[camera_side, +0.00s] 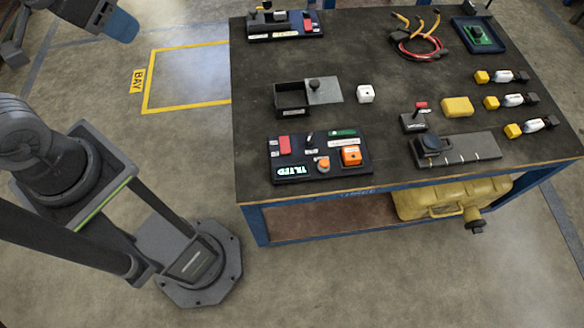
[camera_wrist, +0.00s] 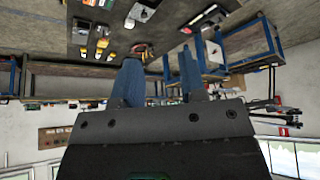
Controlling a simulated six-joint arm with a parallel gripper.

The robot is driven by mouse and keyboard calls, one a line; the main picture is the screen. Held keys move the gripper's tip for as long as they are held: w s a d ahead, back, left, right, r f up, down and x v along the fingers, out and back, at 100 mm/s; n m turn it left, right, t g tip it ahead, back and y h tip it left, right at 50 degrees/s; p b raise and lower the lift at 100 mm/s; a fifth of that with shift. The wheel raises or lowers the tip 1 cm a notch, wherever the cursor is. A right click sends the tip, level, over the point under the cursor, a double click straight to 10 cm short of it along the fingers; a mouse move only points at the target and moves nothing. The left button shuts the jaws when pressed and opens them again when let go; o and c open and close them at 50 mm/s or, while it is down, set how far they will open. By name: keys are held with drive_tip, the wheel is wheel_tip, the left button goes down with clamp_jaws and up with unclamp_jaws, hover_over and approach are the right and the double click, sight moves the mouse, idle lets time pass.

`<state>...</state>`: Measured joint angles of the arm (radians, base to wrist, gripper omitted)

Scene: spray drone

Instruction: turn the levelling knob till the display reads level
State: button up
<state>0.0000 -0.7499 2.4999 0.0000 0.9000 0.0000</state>
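In the side view a dark control panel (camera_side: 273,157) lies at the front left of the table. Its display (camera_side: 292,170) glows and appears to read TILTED. An orange round knob (camera_side: 322,163) sits beside the display; I cannot read whether it is the levelling knob. A red switch (camera_side: 285,145) and an orange block-shaped control (camera_side: 351,156) are on the same panel. My gripper (camera_side: 122,27) is at the upper left, far from the panel and off the table. In the wrist view my gripper (camera_wrist: 158,75) has its two blue fingers apart with nothing between them.
A yellow case (camera_side: 440,200) is on the lower shelf.

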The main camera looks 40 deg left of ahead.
idle(0.3)
drive_tip(key=n+g, duration=0.3)
drive_tip(key=g, duration=0.3)
hover_over(310, 136)
wheel_tip(310, 136, down, 29)
wheel_tip(310, 136, down, 14)
drive_tip(key=shift+r, duration=0.1)
drive_tip(key=shift+c, duration=0.3)
clamp_jaws()
